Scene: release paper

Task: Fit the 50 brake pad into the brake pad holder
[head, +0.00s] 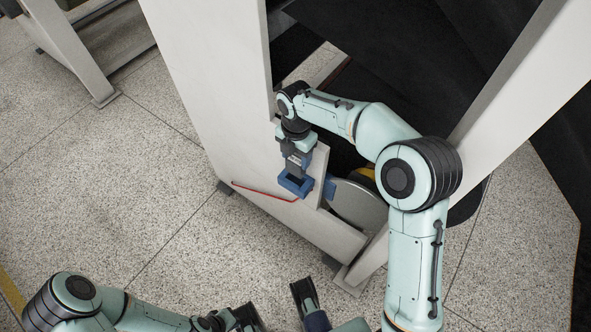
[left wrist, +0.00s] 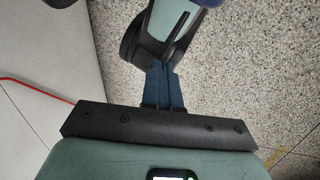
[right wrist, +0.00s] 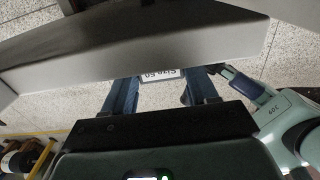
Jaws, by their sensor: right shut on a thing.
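The brake pad shows in the right wrist view as a pale "Size 50" label (right wrist: 160,75) between my blue fingertips, its top cut off by a grey bar. My right gripper (head: 296,184) is shut on it, fingers pointing down beside the white panel; the pad itself is hard to make out in the head view. A blue part (head: 330,187), perhaps the brake pad holder, sits at the edge of a grey disc (head: 357,205) just right of the gripper. My left gripper (left wrist: 160,85) has its blue fingers together with nothing seen between them, low in the scene.
A large white panel (head: 205,85) and the white frame post (head: 525,75) flank a dark machine (head: 420,50). A red line (head: 262,192) runs along the low white panel. A grey bar (right wrist: 140,45) lies close above my right fingertips. Speckled floor at left is clear.

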